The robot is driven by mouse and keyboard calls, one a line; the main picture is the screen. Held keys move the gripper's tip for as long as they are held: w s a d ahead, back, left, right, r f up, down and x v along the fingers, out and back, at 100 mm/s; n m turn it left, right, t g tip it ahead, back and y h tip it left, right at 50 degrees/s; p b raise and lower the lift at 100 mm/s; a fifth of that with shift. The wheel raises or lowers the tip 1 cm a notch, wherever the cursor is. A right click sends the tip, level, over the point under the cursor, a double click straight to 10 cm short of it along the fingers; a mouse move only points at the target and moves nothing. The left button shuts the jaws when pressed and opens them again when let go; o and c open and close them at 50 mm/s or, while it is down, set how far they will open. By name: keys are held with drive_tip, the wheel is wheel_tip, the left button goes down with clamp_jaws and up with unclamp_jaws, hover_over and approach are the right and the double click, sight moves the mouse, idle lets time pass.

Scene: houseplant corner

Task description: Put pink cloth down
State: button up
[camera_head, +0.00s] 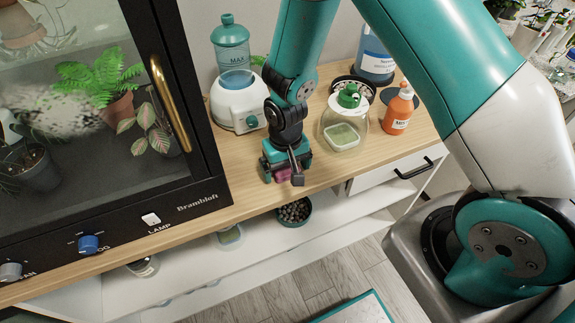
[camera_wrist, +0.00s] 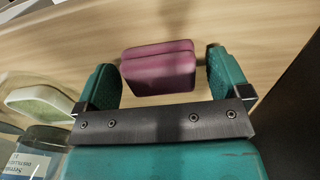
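The pink cloth (camera_wrist: 158,70) is a small folded pad with a visible fold line. It lies between the two fingers of my gripper (camera_wrist: 163,82) in the wrist view. The fingers stand wide, with a narrow gap showing at the cloth's right side; at the left side, touching or apart is hard to tell. In the head view, my gripper (camera_head: 284,174) is low over the front part of the wooden counter (camera_head: 240,199). The cloth (camera_head: 283,174) shows only partly beneath it. Whether the cloth rests fully on the counter is hard to see.
A dark glass plant cabinet (camera_head: 212,150) stands to the left. A white device with a teal bottle (camera_head: 239,105) is behind my gripper. A glass jar (camera_head: 343,128) and an orange bottle (camera_head: 398,110) stand to the right. A bowl of pebbles (camera_head: 295,213) is on the shelf below.

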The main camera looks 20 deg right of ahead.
drive_tip(key=s+a+r+n+y, duration=0.1)
drive_tip(key=s+r, duration=0.2)
drive_tip(key=r, duration=0.8)
drive_tip(key=s+a+r+n+y, duration=0.1)
drive_tip(key=s+a+r, duration=0.15)
drive_tip(key=r, duration=0.75)
drive_tip(key=s+r+n+y, duration=0.1)
drive_tip(key=s+r+n, duration=0.1)
drive_tip(key=s+r, duration=0.2)
drive_tip(key=s+r+n+y, duration=0.1)
drive_tip(key=s+r+n, duration=0.2)
drive_tip(key=s, duration=0.6)
drive_tip(key=shift+a+r, duration=0.3)
drive_tip(key=shift+r, duration=0.5)
drive_tip(key=shift+s+r, duration=0.1)
drive_tip(key=shift+r+p, duration=0.65)
drive_tip(key=shift+p, duration=0.05)
